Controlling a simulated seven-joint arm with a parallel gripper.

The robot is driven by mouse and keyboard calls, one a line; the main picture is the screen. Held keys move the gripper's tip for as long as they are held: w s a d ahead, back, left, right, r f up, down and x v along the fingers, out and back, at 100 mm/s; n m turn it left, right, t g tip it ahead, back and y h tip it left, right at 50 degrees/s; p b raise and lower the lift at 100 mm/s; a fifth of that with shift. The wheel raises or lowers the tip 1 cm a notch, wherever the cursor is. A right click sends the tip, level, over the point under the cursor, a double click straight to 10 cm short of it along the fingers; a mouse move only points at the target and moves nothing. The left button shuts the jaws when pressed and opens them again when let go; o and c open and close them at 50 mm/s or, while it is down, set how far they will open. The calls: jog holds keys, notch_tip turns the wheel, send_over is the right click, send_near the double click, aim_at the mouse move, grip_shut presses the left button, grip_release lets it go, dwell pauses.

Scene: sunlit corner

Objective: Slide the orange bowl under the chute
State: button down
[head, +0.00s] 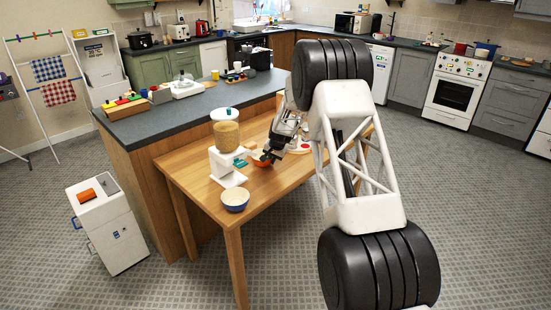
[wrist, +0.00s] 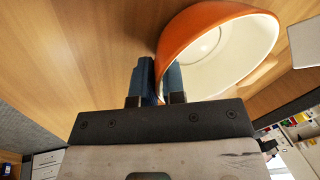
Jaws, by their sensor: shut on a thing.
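The orange bowl (head: 262,161) is on the wooden table, mostly hidden behind my gripper in the head view. In the wrist view the orange bowl (wrist: 212,45) shows its orange outside and white inside. My gripper (head: 267,155) is shut on the bowl's rim; in the wrist view its two blue fingers (wrist: 159,82) straddle the wall. The chute belongs to a white dispenser (head: 226,160) with a jar of tan grain, standing just left of the bowl. The bowl looks close to the dispenser's teal-tipped spout (head: 240,162); whether it is under it I cannot tell.
A blue bowl (head: 235,199) with pale contents stands at the front of the wooden table (head: 204,189). A round item with red on it (head: 299,146) lies behind my gripper to the right. The dark counter (head: 200,100) rises behind the table.

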aim_at(267, 161)
jog(key=shift+s+a+f, duration=0.1)
jog(key=shift+s+a, duration=1.1)
jog(key=shift+s, duration=0.05)
jog(key=c, duration=1.1)
grip_release()
jog(key=shift+r, duration=0.2)
jog(key=v, duration=0.7)
jog(key=shift+d+r, duration=0.15)
jog(key=shift+r, duration=0.1)
jog(key=shift+s, duration=0.1)
